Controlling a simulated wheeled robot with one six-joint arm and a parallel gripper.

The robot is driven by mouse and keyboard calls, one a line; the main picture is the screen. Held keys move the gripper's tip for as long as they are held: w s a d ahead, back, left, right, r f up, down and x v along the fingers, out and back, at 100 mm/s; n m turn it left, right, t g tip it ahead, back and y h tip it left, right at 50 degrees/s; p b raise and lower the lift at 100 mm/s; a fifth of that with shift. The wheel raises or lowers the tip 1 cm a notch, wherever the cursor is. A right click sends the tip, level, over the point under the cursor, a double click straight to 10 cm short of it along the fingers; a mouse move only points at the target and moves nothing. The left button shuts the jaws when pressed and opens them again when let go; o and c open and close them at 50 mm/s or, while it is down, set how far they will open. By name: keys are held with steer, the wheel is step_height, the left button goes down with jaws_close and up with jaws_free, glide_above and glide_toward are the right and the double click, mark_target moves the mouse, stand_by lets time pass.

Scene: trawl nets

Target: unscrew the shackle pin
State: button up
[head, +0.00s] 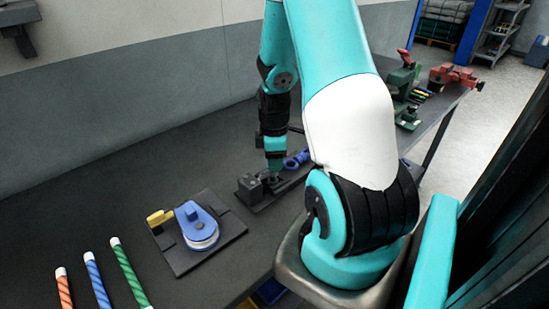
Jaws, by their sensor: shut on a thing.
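My gripper (273,176) points down at a dark fixture (243,203) on the workbench, in the middle of the head view. It is shut, at the level of small dark parts on the fixture's block. A blue ring-shaped piece (298,158), perhaps the shackle or a part of it, lies just to the right of the gripper. The pin is too small and too covered by the gripper to make out clearly. My forearm and upper arm hide the right part of the fixture.
Orange, blue and green striped rods (130,273) lie at lower left. A red vise (456,77) and green tools (404,84) stand at the far right end.

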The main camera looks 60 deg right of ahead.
steer(key=n, duration=0.7)
steer(key=shift+s+f, duration=0.1)
steer(key=shift+f, duration=0.15)
steer(key=n, duration=0.6)
steer(key=shift+w+r, duration=0.1)
steer(key=shift+w, duration=0.1)
steer(key=o, duration=0.9)
steer(key=shift+w, duration=0.1)
steer(key=shift+r, duration=0.1)
steer(key=shift+r, duration=0.2)
step_height(320, 180, up, 17)
steer(key=shift+f+b, duration=0.1)
steer(key=shift+b, duration=0.25)
